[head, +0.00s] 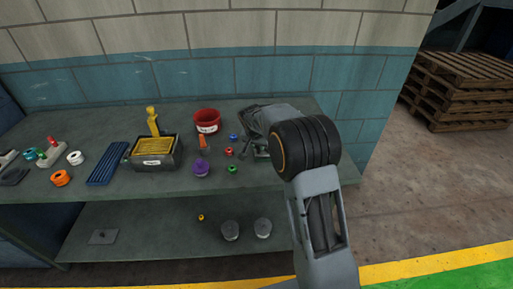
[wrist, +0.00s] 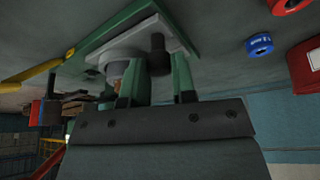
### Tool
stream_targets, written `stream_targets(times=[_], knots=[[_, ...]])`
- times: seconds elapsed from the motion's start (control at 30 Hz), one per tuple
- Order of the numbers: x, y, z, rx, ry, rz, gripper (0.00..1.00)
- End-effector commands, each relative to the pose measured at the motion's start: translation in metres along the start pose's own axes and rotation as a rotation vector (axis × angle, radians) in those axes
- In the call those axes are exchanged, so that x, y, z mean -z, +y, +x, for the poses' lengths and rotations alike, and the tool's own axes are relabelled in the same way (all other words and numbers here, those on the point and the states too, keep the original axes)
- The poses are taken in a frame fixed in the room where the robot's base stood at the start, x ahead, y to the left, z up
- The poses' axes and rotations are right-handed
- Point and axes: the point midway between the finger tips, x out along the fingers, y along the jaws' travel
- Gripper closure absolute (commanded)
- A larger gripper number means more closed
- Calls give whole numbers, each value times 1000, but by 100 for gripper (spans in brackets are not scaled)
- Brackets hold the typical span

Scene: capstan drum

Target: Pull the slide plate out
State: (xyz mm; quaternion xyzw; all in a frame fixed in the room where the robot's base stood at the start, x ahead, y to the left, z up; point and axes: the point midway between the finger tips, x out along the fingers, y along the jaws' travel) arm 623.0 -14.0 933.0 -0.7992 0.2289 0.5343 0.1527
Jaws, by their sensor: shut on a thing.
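In the wrist view a pale grey plate (wrist: 176,32) lies on a green base (wrist: 90,42). A dark round post (wrist: 158,48) stands on the plate, and a grey round part (wrist: 116,68) is beside it. I cannot tell for sure which piece is the slide plate. My gripper (wrist: 160,78) has its two green fingers on either side of the dark post and is shut on it; the exact contact is partly hidden. In the head view my gripper (head: 268,116) is over the bench's right part, its fingertips hidden behind my arm.
The grey bench (head: 130,188) holds a red tub (head: 207,121), a purple knob (head: 201,168), a box with yellow contents (head: 153,160) and a blue tray (head: 107,163). A block wall (head: 230,75) stands behind. Floor is open at right, before pallets (head: 460,90).

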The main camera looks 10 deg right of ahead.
Motion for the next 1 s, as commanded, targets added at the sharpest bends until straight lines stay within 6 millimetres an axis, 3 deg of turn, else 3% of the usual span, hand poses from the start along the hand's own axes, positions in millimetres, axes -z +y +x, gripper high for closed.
stream_targets(times=[0.27,0.3,0.37,0.77,1.0], knots=[[-2,-5,-2,7,1,-3,100],[-2,-6,-2,8,1,-4,71],[-2,-6,-2,8,1,-4,66],[-1,-4,-2,5,1,-3,64],[-1,-4,-30,7,4,-3,64]])
